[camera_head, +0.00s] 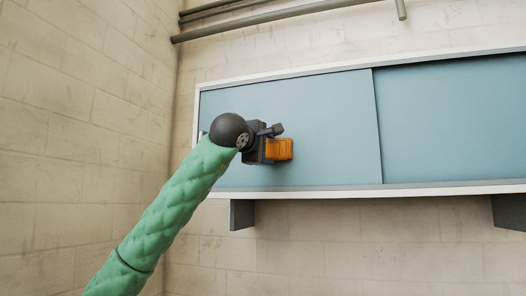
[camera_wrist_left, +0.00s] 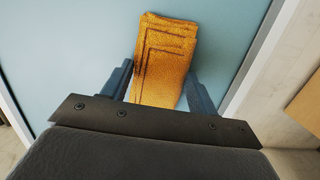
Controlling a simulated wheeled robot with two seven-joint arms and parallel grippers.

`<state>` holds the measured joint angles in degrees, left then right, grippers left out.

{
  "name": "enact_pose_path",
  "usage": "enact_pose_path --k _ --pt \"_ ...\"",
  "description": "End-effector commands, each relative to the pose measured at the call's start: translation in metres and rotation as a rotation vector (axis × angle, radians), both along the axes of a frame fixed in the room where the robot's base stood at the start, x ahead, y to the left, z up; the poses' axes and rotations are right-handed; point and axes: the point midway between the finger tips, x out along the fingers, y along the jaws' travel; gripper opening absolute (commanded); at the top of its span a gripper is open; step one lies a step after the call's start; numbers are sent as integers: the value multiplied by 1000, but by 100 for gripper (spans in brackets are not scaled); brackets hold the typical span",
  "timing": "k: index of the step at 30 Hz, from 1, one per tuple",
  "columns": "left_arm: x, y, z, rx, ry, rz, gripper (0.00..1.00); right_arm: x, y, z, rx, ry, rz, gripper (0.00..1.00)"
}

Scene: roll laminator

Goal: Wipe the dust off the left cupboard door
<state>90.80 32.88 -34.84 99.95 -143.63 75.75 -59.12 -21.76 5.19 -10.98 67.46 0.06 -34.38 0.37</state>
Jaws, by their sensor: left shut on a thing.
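The left cupboard door (camera_head: 320,118) is a flat blue-grey panel in a white-framed wall cupboard. My left gripper (camera_head: 268,143) is in front of its lower left part. The gripper is shut on an orange cloth (camera_head: 280,149), which looks folded and lies at or against the door; exact contact cannot be told. In the left wrist view the orange cloth (camera_wrist_left: 163,62) sits between the two fingers, with the pale blue door (camera_wrist_left: 75,50) behind it. No dust is clearly visible on the door. My right gripper is not in view.
The right cupboard door (camera_head: 455,115) adjoins the left one at a vertical edge. A dark bracket (camera_head: 242,214) stands below the cupboard. A grey pipe (camera_head: 270,17) runs above, and a block wall (camera_head: 85,110) is on the left.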

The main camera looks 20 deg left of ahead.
Motion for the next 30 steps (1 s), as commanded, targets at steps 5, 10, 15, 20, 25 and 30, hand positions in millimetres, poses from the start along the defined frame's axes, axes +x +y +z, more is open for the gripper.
enact_pose_path --k 5,10,15,20,25,30 --pt "-1 -13 1 1 0 0 41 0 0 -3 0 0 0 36" --pt "-2 -20 3 0 1 -1 41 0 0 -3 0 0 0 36" --pt "-1 -26 3 0 1 -1 41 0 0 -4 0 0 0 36" --pt "-1 -36 4 0 1 -1 41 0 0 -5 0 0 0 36" --pt "-1 -49 6 1 0 -1 41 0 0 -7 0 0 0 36" --pt "0 -56 7 0 1 -1 41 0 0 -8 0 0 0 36"
